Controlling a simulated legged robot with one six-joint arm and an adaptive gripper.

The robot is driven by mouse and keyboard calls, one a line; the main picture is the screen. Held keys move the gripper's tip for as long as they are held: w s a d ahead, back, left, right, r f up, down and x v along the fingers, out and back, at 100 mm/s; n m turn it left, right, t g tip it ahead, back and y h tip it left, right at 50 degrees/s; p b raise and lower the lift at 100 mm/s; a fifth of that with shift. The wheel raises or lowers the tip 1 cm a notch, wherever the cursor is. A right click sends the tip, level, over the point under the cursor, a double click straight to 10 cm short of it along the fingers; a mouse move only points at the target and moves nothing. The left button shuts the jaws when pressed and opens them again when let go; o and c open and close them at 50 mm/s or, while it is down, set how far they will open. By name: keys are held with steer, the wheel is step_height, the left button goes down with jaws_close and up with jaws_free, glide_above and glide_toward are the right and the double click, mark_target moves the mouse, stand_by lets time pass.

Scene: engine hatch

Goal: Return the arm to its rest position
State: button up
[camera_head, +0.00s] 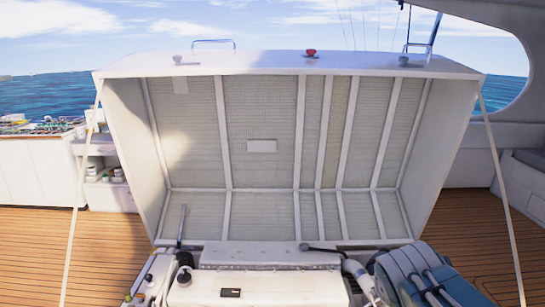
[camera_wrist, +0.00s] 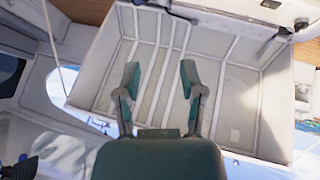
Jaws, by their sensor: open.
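My gripper (camera_wrist: 160,80) shows in the wrist view with its two teal fingers spread apart. Nothing is between the fingers. The wrist picture is upside down, and the raised engine hatch lid (camera_wrist: 225,95) lies beyond the fingers. I cannot tell the distance between the fingers and the lid. In the head view the white hatch lid (camera_head: 262,147) stands open, its ribbed inner side facing me. I cannot make out my gripper in the head view.
White engine parts (camera_head: 260,290) fill the bottom of the head view below the lid. Taut straps run down on the left (camera_head: 84,190) and right (camera_head: 503,200) of the lid. A cluttered counter (camera_head: 40,165) stands at the left. Wooden deck (camera_head: 110,240) is clear on both sides.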

steer(key=s+a+f+g+y, duration=0.1)
steer(key=s+a+f, duration=0.1)
steer(key=s, duration=0.4)
steer(key=s+a+f+g+y, duration=0.1)
steer(key=s+a+y, duration=0.1)
steer(key=s, duration=0.4)
steer(key=shift+s+a+f+m, duration=0.35)
steer(key=shift+a+f+m, duration=0.05)
steer(key=shift+a, duration=0.4)
